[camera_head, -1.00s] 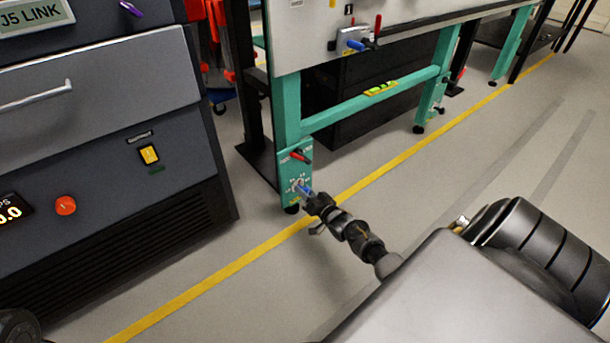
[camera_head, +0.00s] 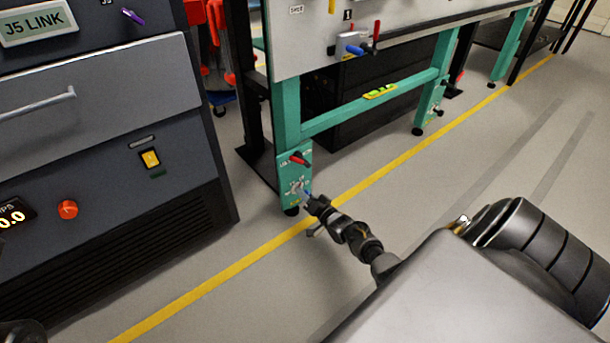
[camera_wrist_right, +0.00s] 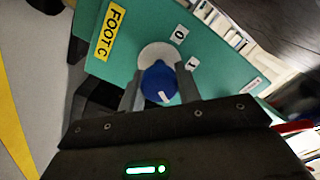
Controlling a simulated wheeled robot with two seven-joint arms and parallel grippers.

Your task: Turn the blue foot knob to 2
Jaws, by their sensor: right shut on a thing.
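The blue foot knob (camera_wrist_right: 159,82) sits on a pale round dial on the green foot plate (camera_wrist_right: 228,62) of the bench leg. A short white mark shows on the knob's face. My right gripper (camera_wrist_right: 158,93) has one finger on each side of the knob and is shut on it. Labels 0 and 1 show beside the dial; other labels are hidden, and I cannot tell which number the knob points to. In the head view my right gripper (camera_head: 316,205) reaches the foot plate low on the leg and mostly covers the knob.
A red-handled knob (camera_head: 300,159) sits just above on the same leg. A yellow label (camera_wrist_right: 108,32) reads "FOOT C". A dark cabinet (camera_head: 110,200) stands left. A yellow floor line (camera_head: 240,267) passes by the leg; the floor right of it is open.

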